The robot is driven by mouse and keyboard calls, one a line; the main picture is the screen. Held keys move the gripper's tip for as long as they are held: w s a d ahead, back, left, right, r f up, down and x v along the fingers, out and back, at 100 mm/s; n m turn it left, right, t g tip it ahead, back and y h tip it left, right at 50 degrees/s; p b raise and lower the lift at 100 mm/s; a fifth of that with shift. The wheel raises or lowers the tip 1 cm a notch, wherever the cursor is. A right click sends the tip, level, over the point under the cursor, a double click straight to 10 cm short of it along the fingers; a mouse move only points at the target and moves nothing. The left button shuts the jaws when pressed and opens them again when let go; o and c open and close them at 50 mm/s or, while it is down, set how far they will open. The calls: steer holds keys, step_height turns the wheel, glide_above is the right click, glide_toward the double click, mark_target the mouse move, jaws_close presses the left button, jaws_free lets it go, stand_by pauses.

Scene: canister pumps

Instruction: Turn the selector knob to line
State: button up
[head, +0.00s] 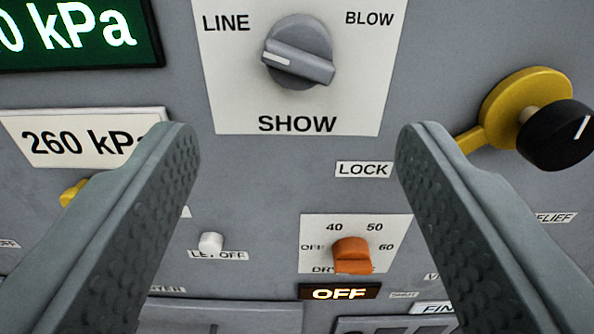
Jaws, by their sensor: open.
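The selector knob (298,52) is a grey round knob with a raised bar, on a white plate (235,95) at the top middle. The plate reads LINE at upper left, BLOW at upper right and SHOW below. The bar lies nearly level, its right end a little lower. Its white mark is on the left end and points left, slightly below the word LINE. My gripper (298,140) is open and empty. Its two grey fingers are wide apart, with their tips below the knob in the picture, one to each side, not touching it.
A yellow lever with a black knob (556,135) stands out at the right, near my right finger. An orange dial (352,254) and a white button (211,242) sit lower down. A 260 kPa label (85,138) and green display (75,30) are at left.

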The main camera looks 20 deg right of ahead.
steer(key=v, duration=0.7)
steer(key=shift+s, duration=0.25)
steer(key=s+d+r+n+t+y, duration=0.1)
steer(key=s+r+y, duration=0.25)
steer(key=s, duration=0.55)
steer(key=s+d+r+n+t+y, duration=0.15)
steer(key=s+r, duration=0.25)
steer(key=s, duration=0.4)
steer(key=s+d+f+g, duration=0.1)
steer(key=s+f, duration=0.1)
steer(key=s, duration=0.7)
steer(key=s+d+f+g, duration=0.1)
steer(key=s+f, duration=0.1)
steer(key=s, duration=0.7)
steer(key=shift+s+d+n+y, duration=0.15)
steer(key=shift+d+n+y, duration=0.15)
steer(key=shift+d+n, duration=0.15)
steer(key=shift+r, duration=0.1)
